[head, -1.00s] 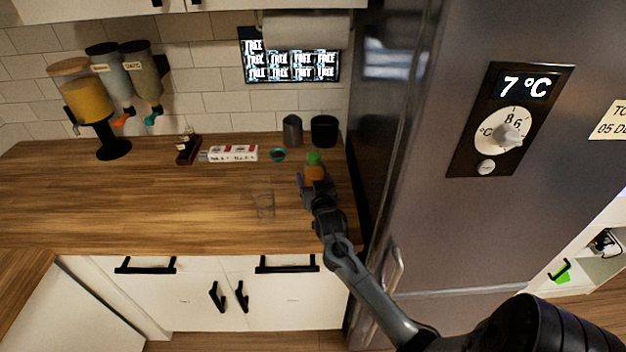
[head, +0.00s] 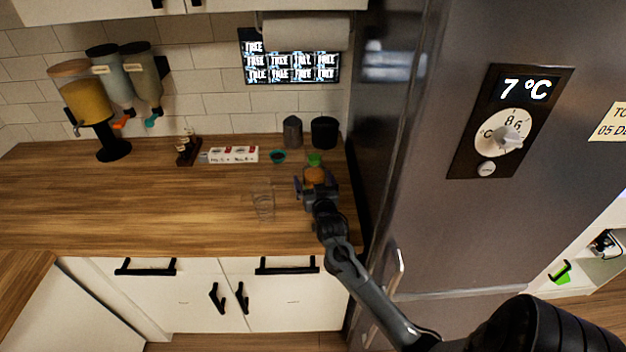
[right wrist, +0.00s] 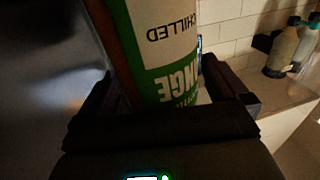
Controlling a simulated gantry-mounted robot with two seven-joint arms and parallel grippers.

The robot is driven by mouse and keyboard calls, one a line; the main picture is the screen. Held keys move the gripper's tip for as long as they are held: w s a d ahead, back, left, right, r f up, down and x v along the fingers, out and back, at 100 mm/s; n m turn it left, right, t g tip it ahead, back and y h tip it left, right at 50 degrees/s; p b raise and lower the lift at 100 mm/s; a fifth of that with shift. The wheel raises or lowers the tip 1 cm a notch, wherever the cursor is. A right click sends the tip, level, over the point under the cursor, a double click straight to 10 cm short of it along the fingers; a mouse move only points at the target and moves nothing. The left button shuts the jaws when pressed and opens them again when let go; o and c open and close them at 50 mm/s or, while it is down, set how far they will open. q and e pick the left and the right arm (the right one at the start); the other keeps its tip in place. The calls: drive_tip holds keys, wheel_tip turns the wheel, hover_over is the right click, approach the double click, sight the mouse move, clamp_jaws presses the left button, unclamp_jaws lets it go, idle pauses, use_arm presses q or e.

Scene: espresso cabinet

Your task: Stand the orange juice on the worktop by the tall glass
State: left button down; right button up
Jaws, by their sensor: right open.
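The orange juice bottle (head: 314,175), orange with a green cap, stands upright at the right end of the worktop (head: 130,205). Its printed label, with "CHILLED" on it, fills the middle of the right wrist view (right wrist: 163,45). My right gripper (head: 317,186) is open, with its fingers on either side of the bottle; they also show in the right wrist view (right wrist: 165,90). The bottle's base is hidden by the gripper. The clear tall glass (head: 263,203) stands on the worktop a short way left of the bottle. My left gripper is not in view.
The steel fridge (head: 440,220) rises close to the right of the bottle. Behind it stand a grey canister (head: 292,132), a black cup (head: 324,132) and a small teal bowl (head: 278,156). Dispensers (head: 90,105) stand at the back left. The worktop's left part is clear.

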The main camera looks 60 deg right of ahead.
drive_tip(key=v, duration=1.1)
drive_tip(key=s+a+f+n+g+y, duration=0.1)
drive_tip(key=s+a+f+n+y, duration=0.25)
drive_tip(key=a, duration=0.65)
drive_tip(key=a+f+n+g+y, duration=0.25)
drive_tip(key=a+f+y, duration=0.25)
drive_tip(key=a+y, duration=0.3)
drive_tip(key=s+a+f+n+g+y, duration=0.1)
drive_tip(key=s+a+n+g, duration=0.3)
drive_tip(key=s+a, duration=0.8)
drive_tip(key=shift+s+a+f+n+g+p, duration=0.25)
drive_tip(key=shift+s+f+n+g+p, duration=0.15)
drive_tip(key=shift+s+f+g, duration=0.45)
drive_tip(key=shift+y, duration=0.25)
wheel_tip(320, 180, up, 29)
drive_tip(key=p, duration=2.9)
